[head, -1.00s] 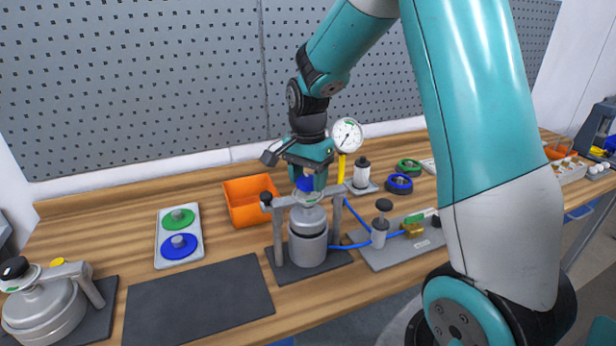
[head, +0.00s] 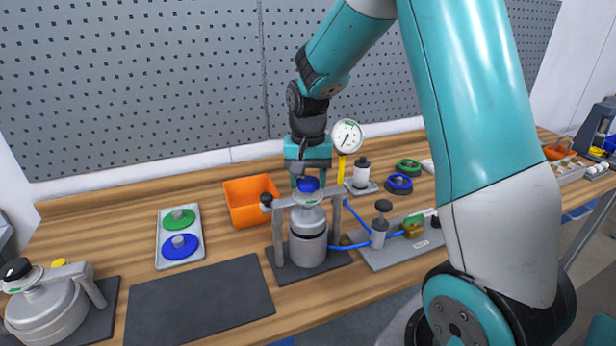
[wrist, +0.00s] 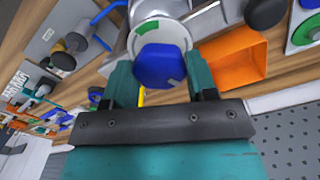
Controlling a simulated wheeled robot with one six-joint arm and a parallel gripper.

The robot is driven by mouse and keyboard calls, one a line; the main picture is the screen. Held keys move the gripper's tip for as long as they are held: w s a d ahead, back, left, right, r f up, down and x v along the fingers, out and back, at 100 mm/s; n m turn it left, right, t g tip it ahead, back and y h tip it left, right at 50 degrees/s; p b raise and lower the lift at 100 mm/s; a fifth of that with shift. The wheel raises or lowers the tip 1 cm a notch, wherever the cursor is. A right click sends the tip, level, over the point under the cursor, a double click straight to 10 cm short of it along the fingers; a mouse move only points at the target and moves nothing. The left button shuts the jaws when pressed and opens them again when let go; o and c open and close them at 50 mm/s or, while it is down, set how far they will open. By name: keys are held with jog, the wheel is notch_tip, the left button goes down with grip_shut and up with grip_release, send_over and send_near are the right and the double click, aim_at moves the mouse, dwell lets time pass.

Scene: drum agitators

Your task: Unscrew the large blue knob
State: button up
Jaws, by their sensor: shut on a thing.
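The large blue knob (head: 308,186) sits on top of the metal vessel (head: 307,240), above its dial disc and the grey clamp yoke (head: 337,215). My gripper (head: 307,178) comes down on it from above and behind. In the wrist view, the blue knob (wrist: 160,66) lies between the two teal fingers of my gripper (wrist: 161,78), which is shut on it. The white ring (wrist: 168,33) with a green mark shows under the knob. The knob's thread is hidden.
An orange bin (head: 248,203) stands close to the left of the vessel. A pressure gauge (head: 346,136) stands behind right. A blue hose (head: 352,246) runs to the valve plate (head: 398,250). A tray (head: 162,251) holds green and blue discs. A bare dark mat (head: 200,298) lies front left.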

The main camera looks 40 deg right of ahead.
aim_at(308, 181)
jog(key=n, duration=0.6)
jog(key=shift+f, duration=0.1)
jog(key=shift+s, duration=0.1)
dwell(0.4)
jog(key=o, duration=0.9)
jog(key=shift+o, duration=0.2)
notch_tip(308, 181, up, 18)
jog(key=b, duration=0.2)
jog(key=shift+f, duration=0.25)
